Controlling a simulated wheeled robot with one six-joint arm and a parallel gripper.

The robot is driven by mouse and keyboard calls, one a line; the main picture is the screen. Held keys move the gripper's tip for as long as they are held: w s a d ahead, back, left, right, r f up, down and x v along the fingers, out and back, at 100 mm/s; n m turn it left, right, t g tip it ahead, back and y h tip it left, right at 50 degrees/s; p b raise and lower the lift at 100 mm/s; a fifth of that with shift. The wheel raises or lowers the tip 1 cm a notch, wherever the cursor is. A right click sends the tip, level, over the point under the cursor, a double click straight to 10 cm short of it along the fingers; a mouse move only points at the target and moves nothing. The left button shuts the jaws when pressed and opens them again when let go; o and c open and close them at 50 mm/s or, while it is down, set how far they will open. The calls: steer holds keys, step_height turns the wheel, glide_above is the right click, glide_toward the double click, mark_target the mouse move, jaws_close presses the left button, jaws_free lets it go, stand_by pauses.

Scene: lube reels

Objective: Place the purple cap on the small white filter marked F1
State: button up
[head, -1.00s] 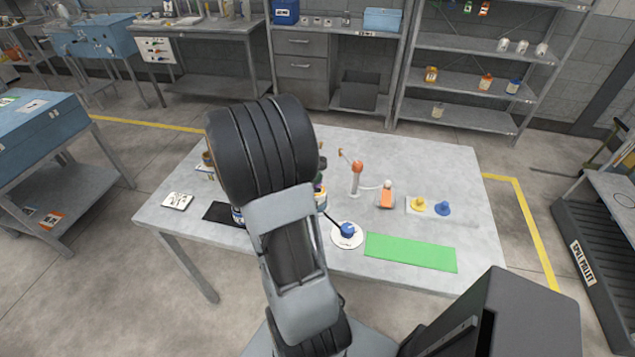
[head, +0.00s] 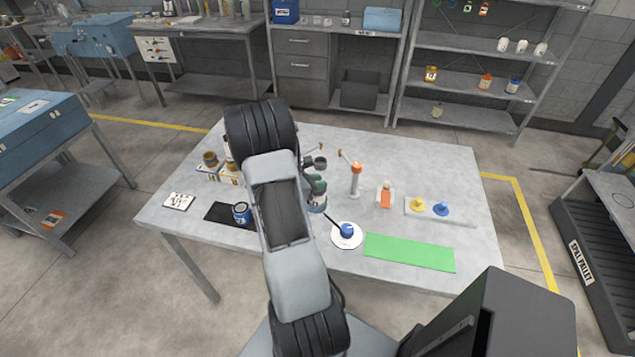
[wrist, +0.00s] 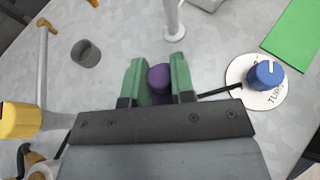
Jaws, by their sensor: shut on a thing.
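My gripper (wrist: 158,82) has green fingers, shut on the purple cap (wrist: 159,77) in the wrist view. The cap sits between the fingertips above the grey table; what lies directly under it is hidden. In the head view the green fingers of my gripper (head: 317,187) show just right of my arm, near the middle of the table, and the cap cannot be made out there. I cannot read an F1 mark on anything, so I cannot tell where the small white filter is; my arm and gripper hide part of the table.
A white disc (head: 335,241) with a blue knob (head: 347,229) stands right of the gripper. An orange-topped post (head: 356,180) and grey cup (head: 320,163) are behind. A blue can (head: 241,213) is at left. The green mat (head: 410,252) is empty.

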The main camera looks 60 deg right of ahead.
steer(key=shift+f, duration=0.15)
steer(key=o, duration=0.9)
steer(key=shift+r, duration=0.25)
steer(key=b+v, duration=0.2)
steer(key=v, duration=1)
steer(key=a+r+m+t+y, duration=0.3)
steer(key=a+m+y, duration=0.1)
steer(key=a, duration=0.5)
steer(key=s+a+r+m+t+y, duration=0.1)
steer(key=a+r+m+t+y, duration=0.3)
steer(key=a, duration=0.6)
steer(key=s+a+r+m+t+y, duration=0.1)
steer(key=a+r+m+t+y, duration=0.2)
steer(key=a, duration=0.6)
steer(key=shift+s+a+r+m+t+y, duration=0.2)
steer(key=shift+a+m+t+y, duration=0.15)
steer(key=shift+m+y, duration=0.25)
